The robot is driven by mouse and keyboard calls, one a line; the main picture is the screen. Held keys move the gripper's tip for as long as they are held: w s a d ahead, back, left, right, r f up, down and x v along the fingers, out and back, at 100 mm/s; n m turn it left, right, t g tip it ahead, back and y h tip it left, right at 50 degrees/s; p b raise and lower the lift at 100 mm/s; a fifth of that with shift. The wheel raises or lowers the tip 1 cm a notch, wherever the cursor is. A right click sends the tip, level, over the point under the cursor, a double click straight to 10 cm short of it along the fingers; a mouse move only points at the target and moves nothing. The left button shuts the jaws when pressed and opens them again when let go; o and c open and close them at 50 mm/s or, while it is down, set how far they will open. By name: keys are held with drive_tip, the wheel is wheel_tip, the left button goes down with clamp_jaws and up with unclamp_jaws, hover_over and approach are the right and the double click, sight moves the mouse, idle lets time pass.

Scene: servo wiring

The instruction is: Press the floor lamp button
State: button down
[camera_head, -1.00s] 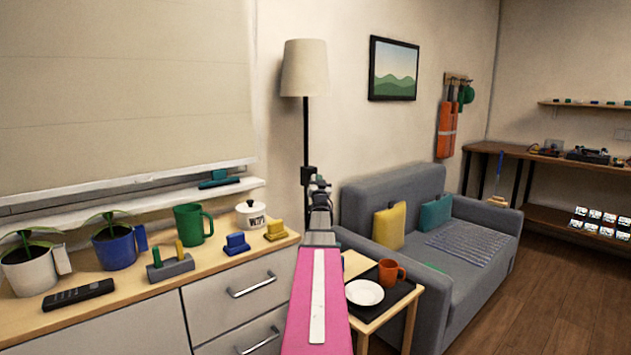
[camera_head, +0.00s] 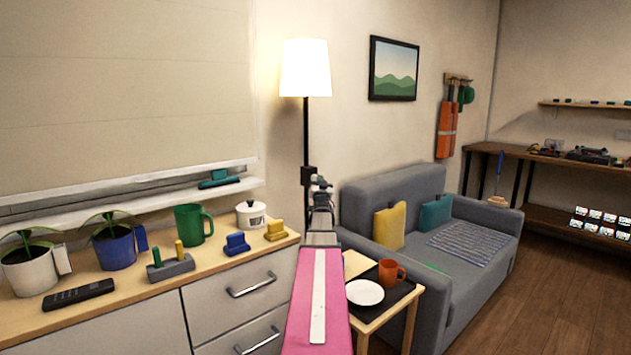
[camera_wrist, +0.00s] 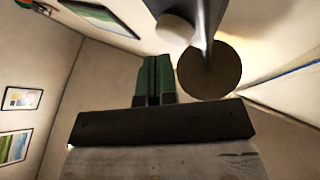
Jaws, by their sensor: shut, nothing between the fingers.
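The floor lamp (camera_head: 305,70) stands behind the sideboard's right end, its shade glowing bright. A small black switch box (camera_head: 307,175) sits on its dark pole in the head view. My gripper (camera_head: 321,186) is at the end of my pink arm, right beside that box. The wrist view shows the green fingers (camera_wrist: 154,76) closed together with nothing between them. A grey pole (camera_wrist: 207,25) and a pale round-ended cylinder (camera_wrist: 174,28) are just beyond the fingertips there. I cannot tell whether the fingertips touch the button; its face is hidden in the head view.
A side table (camera_head: 398,307) with a plate and orange mug (camera_head: 390,272) stands right of my arm, before the grey sofa (camera_head: 460,255). Open floor lies at right.

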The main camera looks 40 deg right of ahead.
drive_tip(key=s, duration=0.6)
drive_tip(key=shift+d, duration=0.3)
